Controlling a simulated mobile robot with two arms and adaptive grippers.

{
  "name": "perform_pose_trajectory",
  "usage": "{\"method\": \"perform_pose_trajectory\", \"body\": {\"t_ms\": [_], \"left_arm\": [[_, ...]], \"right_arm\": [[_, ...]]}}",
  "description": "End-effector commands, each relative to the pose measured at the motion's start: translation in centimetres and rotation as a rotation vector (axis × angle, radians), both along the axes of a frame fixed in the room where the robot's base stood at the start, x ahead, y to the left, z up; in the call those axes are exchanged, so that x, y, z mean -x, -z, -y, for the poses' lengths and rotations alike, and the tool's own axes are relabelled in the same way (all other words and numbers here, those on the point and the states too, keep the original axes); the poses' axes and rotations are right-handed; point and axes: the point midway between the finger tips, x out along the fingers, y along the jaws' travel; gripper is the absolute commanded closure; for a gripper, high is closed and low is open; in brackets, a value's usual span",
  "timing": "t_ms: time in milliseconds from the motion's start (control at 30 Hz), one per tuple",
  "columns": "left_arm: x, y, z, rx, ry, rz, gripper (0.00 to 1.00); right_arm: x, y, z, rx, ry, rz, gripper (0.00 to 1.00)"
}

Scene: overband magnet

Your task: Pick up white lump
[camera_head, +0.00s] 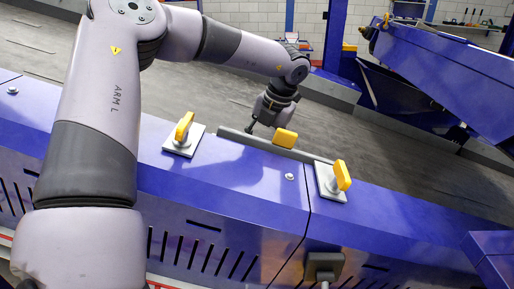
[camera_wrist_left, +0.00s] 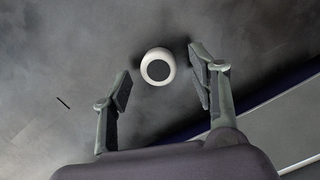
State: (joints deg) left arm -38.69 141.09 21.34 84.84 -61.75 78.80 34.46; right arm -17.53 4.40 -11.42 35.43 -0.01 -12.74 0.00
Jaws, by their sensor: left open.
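The white lump (camera_wrist_left: 168,58) shows in the left wrist view as a round white piece with a dark grey round centre. It lies on the dark grey belt, between the two fingers of my left gripper (camera_wrist_left: 160,62) as seen from above. The fingers are spread, with a gap on both sides, and no contact shows. In the head view my left gripper (camera_head: 258,122) points down just behind the blue housing, partly hidden by its raised edge. The lump cannot be made out there. My right gripper is in neither view.
The blue housing (camera_head: 218,190) with yellow-handled latches (camera_head: 183,130) runs along the near side of the belt (camera_head: 170,75). A grey rail (camera_head: 238,138) edges it. A blue machine (camera_head: 430,70) stands at the back right. The belt left of my gripper is mostly clear.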

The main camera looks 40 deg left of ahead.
Motion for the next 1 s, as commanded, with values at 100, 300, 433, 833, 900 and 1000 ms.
{"method": "perform_pose_trajectory", "body": {"t_ms": [100, 300, 433, 833, 900, 1000], "left_arm": [[0.2, 1.1, -0.4, 0.001, 0.000, -0.003, 0.46], [0.2, 1.7, -0.5, 0.000, 0.000, 0.000, 0.46], [0.2, 1.7, -0.5, 0.000, 0.000, 0.000, 0.48], [0.2, 1.7, -0.5, 0.000, 0.000, 0.000, 0.75], [0.2, 1.7, -0.5, 0.000, 0.000, 0.000, 0.80], [0.2, 1.7, -0.5, 0.000, 0.000, 0.000, 0.81]], "right_arm": [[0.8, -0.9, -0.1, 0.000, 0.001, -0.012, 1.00], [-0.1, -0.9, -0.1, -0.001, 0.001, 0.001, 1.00], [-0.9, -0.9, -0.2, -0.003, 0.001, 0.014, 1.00], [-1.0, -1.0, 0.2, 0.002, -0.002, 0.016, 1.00], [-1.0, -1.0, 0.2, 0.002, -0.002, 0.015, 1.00], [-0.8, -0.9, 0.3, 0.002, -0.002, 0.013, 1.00]]}}
